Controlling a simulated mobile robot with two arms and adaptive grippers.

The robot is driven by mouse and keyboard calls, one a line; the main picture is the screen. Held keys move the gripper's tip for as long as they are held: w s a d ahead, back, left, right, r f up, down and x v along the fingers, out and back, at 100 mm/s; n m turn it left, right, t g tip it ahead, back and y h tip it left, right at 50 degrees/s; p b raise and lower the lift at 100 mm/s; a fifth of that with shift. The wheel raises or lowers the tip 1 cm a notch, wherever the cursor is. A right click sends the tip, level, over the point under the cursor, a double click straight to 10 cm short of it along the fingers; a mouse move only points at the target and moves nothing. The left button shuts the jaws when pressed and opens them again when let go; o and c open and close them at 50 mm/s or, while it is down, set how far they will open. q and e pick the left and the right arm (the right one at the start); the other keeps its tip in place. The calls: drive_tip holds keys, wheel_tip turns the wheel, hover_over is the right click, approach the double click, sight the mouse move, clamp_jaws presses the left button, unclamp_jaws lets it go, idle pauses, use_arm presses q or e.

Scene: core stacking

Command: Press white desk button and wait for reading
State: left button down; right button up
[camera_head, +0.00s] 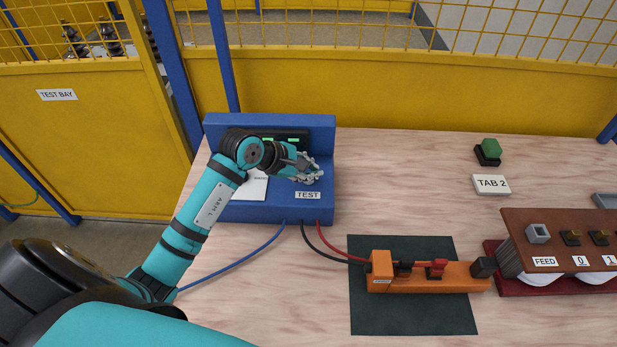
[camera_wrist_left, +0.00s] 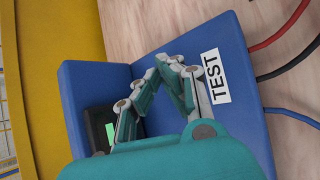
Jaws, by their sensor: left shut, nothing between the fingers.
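The blue test unit (camera_head: 265,214) stands at the back left of the desk, with a TEST label (camera_head: 308,195) on its front part. A dark display with green marks (camera_head: 295,140) sits on its upright back; my arm covers part of it, and no reading is legible. My left gripper (camera_head: 312,178) is shut and empty, low over the unit just behind the label. It also shows in the left wrist view (camera_wrist_left: 165,65), fingertips together over the blue surface. A white button is not visible; it may be hidden under the gripper. My right gripper is not in view.
An orange fixture (camera_head: 430,283) lies on a dark green mat (camera_head: 365,318), with red and black leads to the unit. A yellow mesh fence (camera_head: 400,100) runs behind.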

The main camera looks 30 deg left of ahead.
use_arm(q)
drive_tip(key=shift+f+b, duration=0.55)
drive_tip(key=shift+b, duration=0.05)
idle(0.5)
drive_tip(key=shift+r, duration=0.1)
drive_tip(key=shift+r+p, duration=0.6)
drive_tip(key=shift+r, duration=0.3)
drive_tip(key=shift+r+p, duration=1.55)
drive_tip(key=shift+r, duration=1)
drive_tip(key=shift+f, duration=0.1)
